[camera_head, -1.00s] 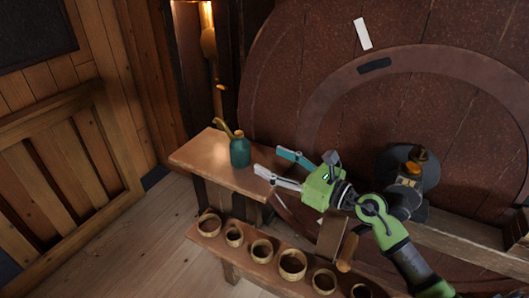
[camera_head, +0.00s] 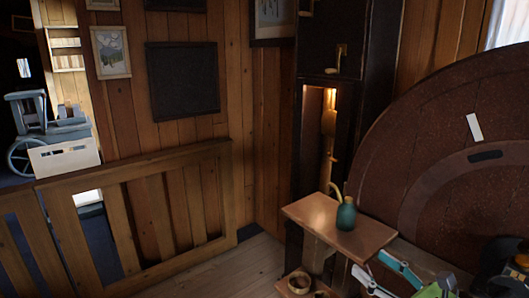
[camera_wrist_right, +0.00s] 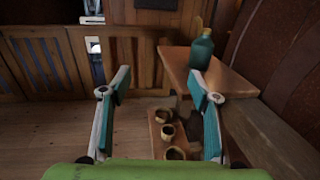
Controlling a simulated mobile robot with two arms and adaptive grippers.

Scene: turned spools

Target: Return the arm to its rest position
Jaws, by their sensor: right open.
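My right gripper (camera_head: 385,277) is at the lower right of the head view, in front of the small wooden table. Its two fingers are spread apart with nothing between them. In the right wrist view the open fingers (camera_wrist_right: 160,105) point toward the floor and the wooden fence. A teal bottle (camera_head: 346,214) with a curved yellowish spout stands upright on the wooden table (camera_head: 312,210). The bottle also shows in the right wrist view (camera_wrist_right: 202,52), beyond the right finger and apart from it. My left gripper is not in view.
A low bench with several round woven bowls (camera_wrist_right: 167,131) sits below the table; one bowl (camera_head: 299,282) shows in the head view. A large brown wheel (camera_head: 420,150) stands at the right. A wooden fence (camera_head: 130,215) runs along the left. Floor between is clear.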

